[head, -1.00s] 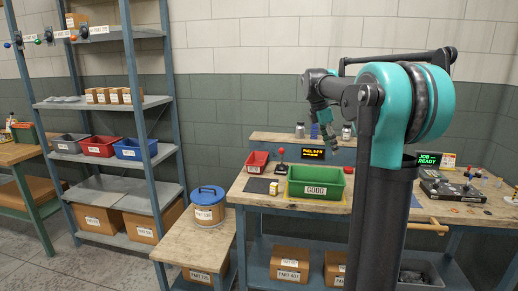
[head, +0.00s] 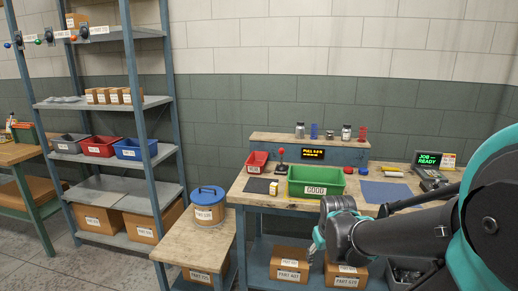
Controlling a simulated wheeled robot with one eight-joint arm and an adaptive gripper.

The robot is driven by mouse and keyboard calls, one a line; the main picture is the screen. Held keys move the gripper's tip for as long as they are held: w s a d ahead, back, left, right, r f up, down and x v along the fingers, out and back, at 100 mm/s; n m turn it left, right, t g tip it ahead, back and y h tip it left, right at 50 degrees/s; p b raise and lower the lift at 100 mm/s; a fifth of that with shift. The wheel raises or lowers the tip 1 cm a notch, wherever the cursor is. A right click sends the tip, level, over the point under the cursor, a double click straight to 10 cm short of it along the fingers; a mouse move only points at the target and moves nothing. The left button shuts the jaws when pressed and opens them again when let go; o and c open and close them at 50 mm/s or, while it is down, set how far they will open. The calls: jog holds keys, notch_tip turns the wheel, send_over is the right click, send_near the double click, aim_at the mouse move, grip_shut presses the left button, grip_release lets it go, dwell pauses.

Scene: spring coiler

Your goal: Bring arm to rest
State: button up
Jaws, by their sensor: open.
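My arm comes in from the right edge and lies low across the front of the workbench (head: 262,203). My gripper (head: 322,232) is at the arm's folded end, in front of the bench edge and below the green bin marked GOOD (head: 316,190). It is open, seen small and partly covered by my own wrist links, and I see nothing held in it. The green bin stands upright on the bench, apart from the gripper.
A red bin (head: 257,161), a red-knobbed lever (head: 281,158) and a blue mat (head: 386,192) are on the bench. A JOB READY screen (head: 428,159) stands right. A blue-lidded tub (head: 207,203) is on the low table left. Cartons (head: 289,266) sit beneath the bench.

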jog(key=shift+m, duration=0.8)
jog(key=s, duration=0.1)
jog(key=s+f, duration=0.2)
jog(key=shift+s+a+f, duration=0.1)
jog(key=shift+a+f, duration=0.1)
jog(key=shift+a, duration=0.1)
